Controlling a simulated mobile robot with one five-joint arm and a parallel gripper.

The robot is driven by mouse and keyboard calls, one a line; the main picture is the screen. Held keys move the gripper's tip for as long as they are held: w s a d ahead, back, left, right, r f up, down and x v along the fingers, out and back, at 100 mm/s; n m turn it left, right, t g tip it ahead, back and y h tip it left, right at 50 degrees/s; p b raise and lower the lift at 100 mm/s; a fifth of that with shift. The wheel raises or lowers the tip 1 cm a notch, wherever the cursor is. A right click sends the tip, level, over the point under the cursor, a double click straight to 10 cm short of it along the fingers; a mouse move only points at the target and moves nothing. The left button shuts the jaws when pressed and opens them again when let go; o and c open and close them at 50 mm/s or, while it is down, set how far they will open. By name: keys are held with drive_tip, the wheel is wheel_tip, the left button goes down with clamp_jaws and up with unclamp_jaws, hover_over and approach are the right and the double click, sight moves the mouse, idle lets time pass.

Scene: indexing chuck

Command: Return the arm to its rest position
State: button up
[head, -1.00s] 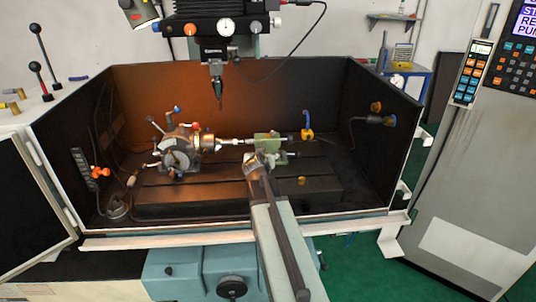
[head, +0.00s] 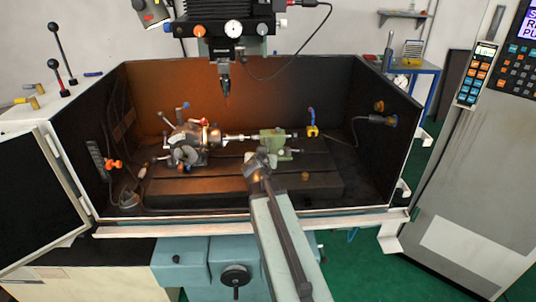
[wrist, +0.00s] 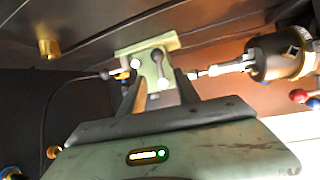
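My arm (head: 284,240) reaches from the bottom of the head view over the enclosure's front rail. My gripper (head: 256,158) is in front of the green tailstock (head: 273,137); I cannot tell from the head view whether they touch. In the wrist view my gripper (wrist: 162,88) has its two fingers apart, with the tailstock (wrist: 148,50) and its lever handle behind the gap. No held part shows between the fingers. The indexing chuck (head: 190,145) is on the machine table to the left. It also shows in the wrist view (wrist: 280,55) at the right.
The machine table (head: 220,185) is inside a dark enclosure with a raised front rail (head: 150,229). The spindle head (head: 225,30) hangs above. An open door (head: 35,205) is at left and a control cabinet (head: 480,180) at right. Green floor shows at lower right.

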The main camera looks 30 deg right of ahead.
drive_tip(key=a+y, duration=0.1)
drive_tip(key=a, duration=0.4)
drive_tip(key=a+f+n+y+p, duration=0.1)
drive_tip(key=a, duration=0.3)
drive_tip(key=w+a+f, duration=0.1)
drive_tip(key=a, duration=0.4)
drive_tip(key=shift+w+a+y+p, duration=0.1)
drive_tip(key=shift+a+y+p, duration=0.2)
drive_tip(key=shift+a+y, duration=0.1)
drive_tip(key=s+a+f+n+g+y, duration=0.2)
drive_tip(key=s+a+f+n+g, duration=0.1)
drive_tip(key=s+a, duration=0.4)
drive_tip(key=s+a+f+n+g+y, duration=0.3)
drive_tip(key=s+a+f+g, duration=0.3)
drive_tip(key=s, duration=0.5)
drive_tip(key=shift+s+a+f+n+g, duration=0.35)
drive_tip(key=shift+a+g, duration=0.25)
drive_tip(key=shift+a, duration=0.45)
